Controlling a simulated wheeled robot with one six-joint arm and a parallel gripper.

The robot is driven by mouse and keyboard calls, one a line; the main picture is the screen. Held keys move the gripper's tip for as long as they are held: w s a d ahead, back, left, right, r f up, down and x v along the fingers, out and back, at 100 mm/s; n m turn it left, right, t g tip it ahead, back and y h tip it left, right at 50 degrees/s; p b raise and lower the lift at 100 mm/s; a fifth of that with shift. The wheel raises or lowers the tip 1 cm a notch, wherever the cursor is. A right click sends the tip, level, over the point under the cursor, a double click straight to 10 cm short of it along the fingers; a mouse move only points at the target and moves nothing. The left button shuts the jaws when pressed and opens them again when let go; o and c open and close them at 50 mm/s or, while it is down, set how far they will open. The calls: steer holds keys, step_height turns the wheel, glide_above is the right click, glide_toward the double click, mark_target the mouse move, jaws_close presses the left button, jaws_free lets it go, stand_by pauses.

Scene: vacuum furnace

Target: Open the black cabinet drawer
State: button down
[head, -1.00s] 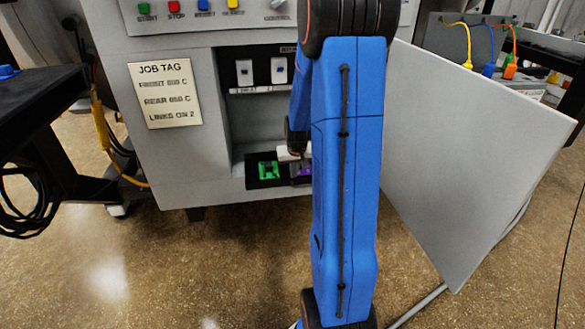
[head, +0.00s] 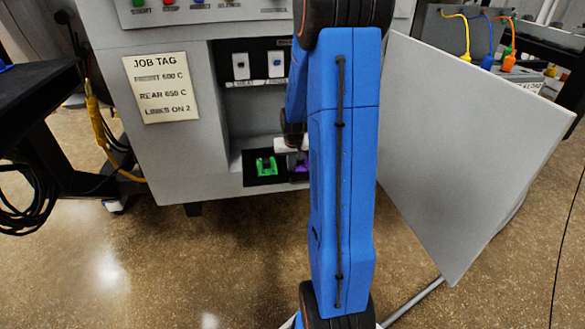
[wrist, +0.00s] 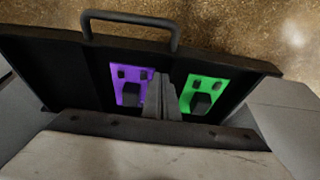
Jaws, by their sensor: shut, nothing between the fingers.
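The black drawer (wrist: 75,85) fills much of the wrist view, with its bar handle (wrist: 130,22) on the edge facing the floor. A purple piece (wrist: 128,88) and a green piece (wrist: 203,92) show in separate bays of it. In the head view, the black drawer (head: 254,182) shows low in the grey cabinet's recess, with the green piece on the left and the purple piece partly hidden by my arm. My gripper (wrist: 165,80) is shut and empty, its fingers between the two pieces in the picture, away from the handle. Whether they touch the drawer is unclear.
The grey cabinet (head: 185,160) carries a job tag (head: 160,87) and two white switches (head: 258,65) above the recess. A large grey panel (head: 450,150) stands angled out at the right. A dark table (head: 35,95) stands at the left.

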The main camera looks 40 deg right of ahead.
steer(key=shift+w+d, duration=0.35)
steer(key=shift+w, duration=0.2)
steer(key=v, duration=1)
steer(key=shift+s, duration=0.15)
steer(key=s+a+r+n, duration=0.1)
steer(key=s+a+r, duration=0.2)
steer(key=a, duration=0.3)
steer(key=s+a+r+n+t, duration=0.1)
steer(key=s+a+r, duration=0.2)
steer(key=a, duration=0.2)
steer(key=s+a+r+n, duration=0.1)
steer(key=s+a+r, duration=0.15)
steer(key=a, duration=0.35)
steer(key=s+a+r+n+y, duration=0.1)
steer(key=s+a, duration=0.5)
steer(key=s, duration=0.2)
steer(key=s+a+r+n+y, duration=0.1)
steer(key=s+a+r+n, duration=0.1)
steer(key=s+a, duration=0.4)
steer(key=s, duration=0.3)
steer(key=shift+t, duration=0.3)
